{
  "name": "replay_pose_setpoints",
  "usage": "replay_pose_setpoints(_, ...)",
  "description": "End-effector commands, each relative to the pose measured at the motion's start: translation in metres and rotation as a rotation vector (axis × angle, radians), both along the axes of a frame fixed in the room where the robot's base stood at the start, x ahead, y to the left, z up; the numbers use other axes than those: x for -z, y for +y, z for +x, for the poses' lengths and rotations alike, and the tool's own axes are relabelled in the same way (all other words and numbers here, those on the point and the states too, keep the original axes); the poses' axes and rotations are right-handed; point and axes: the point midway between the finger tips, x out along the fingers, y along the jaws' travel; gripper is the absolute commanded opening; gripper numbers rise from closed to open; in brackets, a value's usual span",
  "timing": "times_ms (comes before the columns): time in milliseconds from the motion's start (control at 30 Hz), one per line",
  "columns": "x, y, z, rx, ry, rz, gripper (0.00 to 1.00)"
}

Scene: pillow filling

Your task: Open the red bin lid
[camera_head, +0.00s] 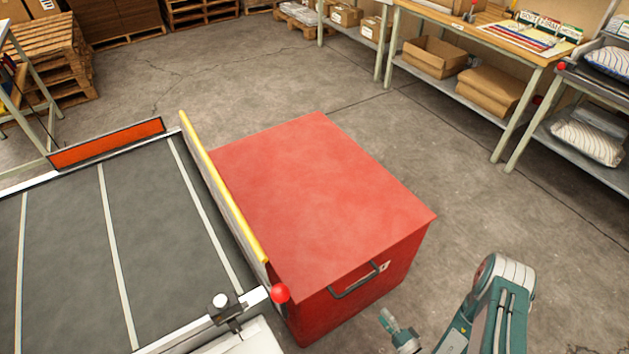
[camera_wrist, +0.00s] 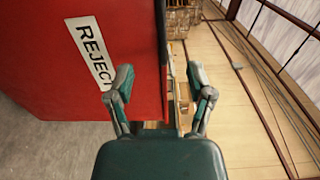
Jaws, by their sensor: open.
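The red bin (camera_head: 345,310) stands on the floor beside a conveyor. Its flat red lid (camera_head: 320,195) is closed. A dark handle (camera_head: 358,281) sits on the bin's near face, below the lid. My gripper (camera_head: 395,325) shows in part low in the head view, in front of that face and apart from it. In the wrist view my gripper (camera_wrist: 160,82) is open, with nothing visibly held. The bin's red face (camera_wrist: 60,60) with a white REJECT label (camera_wrist: 91,54) fills the left side there. Its edge passes between the fingers in the picture; I cannot tell the depth gap.
The conveyor (camera_head: 70,250), with a yellow side rail (camera_head: 220,184) and a red knob (camera_head: 280,293), borders the bin's left. A workbench (camera_head: 475,35) with cardboard boxes stands back right. Pallets (camera_head: 50,70) are back left. Floor right of the bin is clear.

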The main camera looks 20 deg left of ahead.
Motion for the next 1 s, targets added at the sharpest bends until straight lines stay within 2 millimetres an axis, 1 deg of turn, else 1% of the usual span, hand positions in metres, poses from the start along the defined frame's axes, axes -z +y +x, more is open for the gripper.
replay_pose_setpoints(167,-0.001,0.011,0.008,-0.006,-0.002,0.0,0.69)
replay_pose_setpoints(1000,-0.001,0.079,0.061,-0.007,-0.002,0.002,0.69)
